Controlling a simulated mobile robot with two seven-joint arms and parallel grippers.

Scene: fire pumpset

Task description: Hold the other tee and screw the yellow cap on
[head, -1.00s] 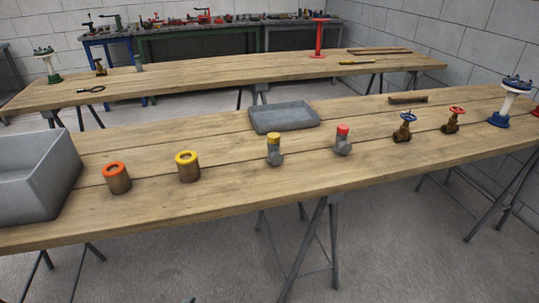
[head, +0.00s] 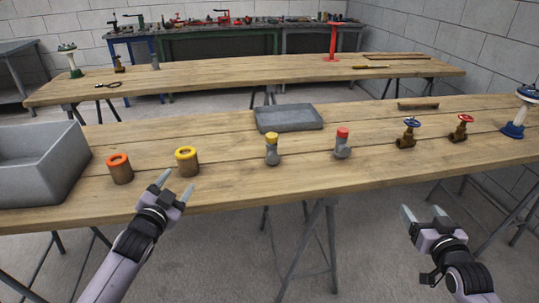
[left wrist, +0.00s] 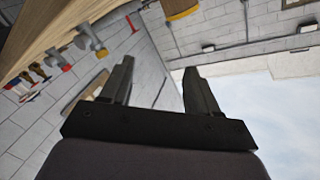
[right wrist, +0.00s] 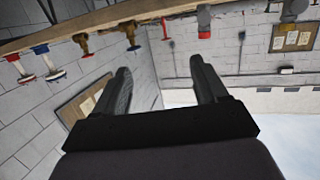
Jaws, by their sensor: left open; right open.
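A grey tee with a yellow cap (head: 272,147) on its top stands upright near the middle of the front bench. A second grey tee with a red cap (head: 342,143) stands to its right. From here I cannot tell how tightly either cap sits. My left gripper (head: 175,190) is open and empty, at the bench's front edge, just below the yellow-ringed brown cylinder (head: 187,162). My right gripper (head: 423,213) is open and empty in front of the bench, below and right of the red-capped tee. Both grippers are apart from the tees.
An orange-ringed cylinder (head: 120,169) and a grey bin (head: 40,160) stand left. A shallow grey tray (head: 289,118) lies behind the tees. Blue-wheeled (head: 408,132) and red-wheeled (head: 460,129) valves stand right. The bench front (head: 300,182) is clear between the left cylinders and right valves.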

